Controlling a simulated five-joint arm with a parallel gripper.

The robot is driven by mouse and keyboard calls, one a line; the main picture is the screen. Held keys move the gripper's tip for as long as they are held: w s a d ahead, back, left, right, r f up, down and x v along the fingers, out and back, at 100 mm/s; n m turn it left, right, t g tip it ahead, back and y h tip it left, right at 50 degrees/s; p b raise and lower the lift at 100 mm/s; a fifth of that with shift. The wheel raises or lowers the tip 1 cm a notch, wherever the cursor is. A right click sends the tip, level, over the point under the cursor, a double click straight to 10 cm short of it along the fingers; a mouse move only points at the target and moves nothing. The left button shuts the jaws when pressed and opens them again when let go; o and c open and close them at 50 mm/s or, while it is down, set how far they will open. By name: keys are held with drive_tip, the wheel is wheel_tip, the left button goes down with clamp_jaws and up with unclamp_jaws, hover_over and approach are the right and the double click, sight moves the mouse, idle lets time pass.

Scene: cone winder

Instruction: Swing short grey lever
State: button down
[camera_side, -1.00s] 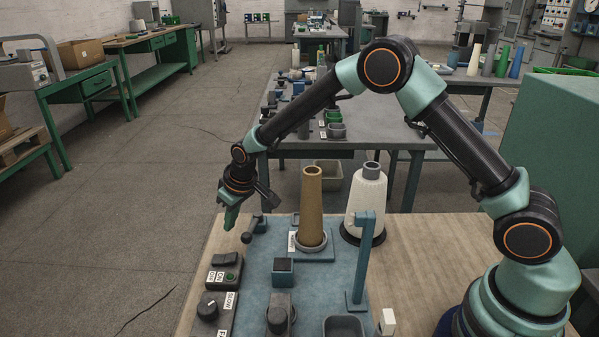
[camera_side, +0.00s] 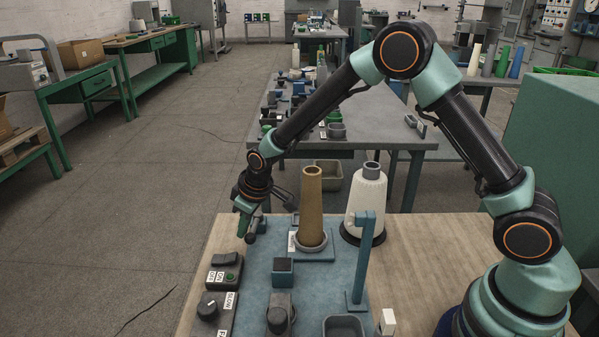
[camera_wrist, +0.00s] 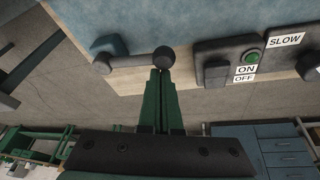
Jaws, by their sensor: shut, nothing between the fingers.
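The short grey lever (camera_wrist: 135,60) shows in the wrist view, with a round dark knob (camera_wrist: 164,55) at its right end and its pivot at its left end. In the side view the lever (camera_side: 251,237) is at the far left edge of the blue machine plate and is partly hidden by my gripper. My gripper (camera_side: 241,234) is shut and empty, pointing down beside the knob. In the wrist view the green fingertips (camera_wrist: 160,73) lie together just below the knob. I cannot tell whether they touch it.
A switch box with a green ON button (camera_side: 231,277) and a dial box (camera_side: 208,310) stand nearby. A brown cone (camera_side: 312,205), a white yarn cone (camera_side: 370,200) and a blue post (camera_side: 362,262) stand to the right. The floor left of the bench is clear.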

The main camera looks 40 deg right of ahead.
sight(250, 232)
drive_tip(key=shift+s+d, duration=0.5)
drive_tip(key=shift+s, duration=0.25)
drive_tip(key=shift+w+a, duration=0.3)
drive_tip(key=shift+w, duration=0.1)
drive_tip(key=shift+w+a+r, duration=0.15)
drive_tip(key=shift+w+a, duration=0.25)
drive_tip(key=shift+w, duration=0.2)
drive_tip(key=shift+w+a+r, duration=0.15)
drive_tip(key=shift+w+a, duration=0.25)
drive_tip(key=shift+w, duration=0.15)
drive_tip(key=s+d+r+m, duration=0.1)
drive_tip(key=s+d+r, duration=0.25)
drive_tip(key=r, duration=0.25)
drive_tip(key=s+d+r+t, duration=0.1)
drive_tip(key=s+d+r, duration=0.1)
drive_tip(key=s+r, duration=0.3)
drive_tip(key=s+d+r+m, duration=0.1)
drive_tip(key=s+d+r, duration=0.15)
drive_tip(key=r, duration=0.45)
drive_tip(key=s+d+r+m, duration=0.1)
drive_tip(key=s+d, duration=0.1)
drive_tip(key=s, duration=0.4)
drive_tip(key=s+d+r+m, duration=0.1)
drive_tip(key=s+d, duration=0.2)
drive_tip(key=s, duration=0.4)
drive_tip(key=shift+r+m+t+h, duration=0.25)
drive_tip(key=shift+m+t+h, duration=0.15)
